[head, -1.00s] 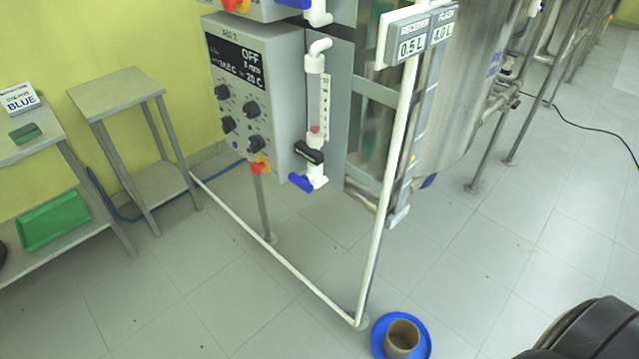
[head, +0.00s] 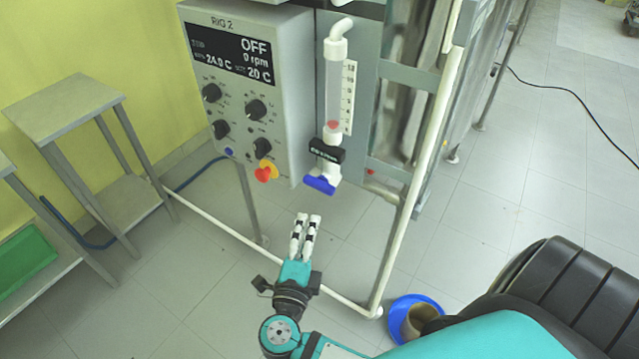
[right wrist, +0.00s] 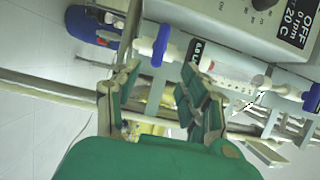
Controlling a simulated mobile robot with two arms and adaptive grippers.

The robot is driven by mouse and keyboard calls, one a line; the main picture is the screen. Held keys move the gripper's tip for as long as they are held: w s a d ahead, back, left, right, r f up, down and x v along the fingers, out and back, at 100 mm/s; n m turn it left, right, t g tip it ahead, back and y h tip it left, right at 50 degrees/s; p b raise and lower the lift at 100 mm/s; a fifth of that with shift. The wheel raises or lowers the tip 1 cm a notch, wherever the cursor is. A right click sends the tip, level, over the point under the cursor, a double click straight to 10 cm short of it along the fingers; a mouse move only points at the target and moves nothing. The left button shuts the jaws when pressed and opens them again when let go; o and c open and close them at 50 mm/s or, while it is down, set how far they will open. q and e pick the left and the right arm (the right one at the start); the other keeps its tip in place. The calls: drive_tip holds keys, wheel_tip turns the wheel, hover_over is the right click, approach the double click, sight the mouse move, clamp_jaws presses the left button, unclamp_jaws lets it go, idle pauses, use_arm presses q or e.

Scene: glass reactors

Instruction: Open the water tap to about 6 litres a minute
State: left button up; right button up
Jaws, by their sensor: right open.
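The water tap (head: 320,184) has a blue handle at the lower end of the clear flow meter (head: 335,95), under a black label. A red float (head: 333,125) sits at the bottom of the tube's scale. My right gripper (head: 306,219) points up at the tap from below and looks apart from it, with its fingers a small gap apart and empty. In the right wrist view the open fingers (right wrist: 157,85) show with the blue handle (right wrist: 163,46) beyond them, between their tips in the picture. My left gripper is not in view.
The rig's control box (head: 245,90), reading OFF and 0 rpm, stands left of the flow meter, with a red emergency knob (head: 266,172). A white frame post (head: 425,170) stands to the right. A blue dish (head: 402,312) lies on the floor.

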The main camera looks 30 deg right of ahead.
sight(318, 189)
drive_tip(key=p+x, duration=0.1)
drive_tip(key=x, duration=1.3)
drive_tip(key=shift+w, duration=0.1)
clamp_jaws()
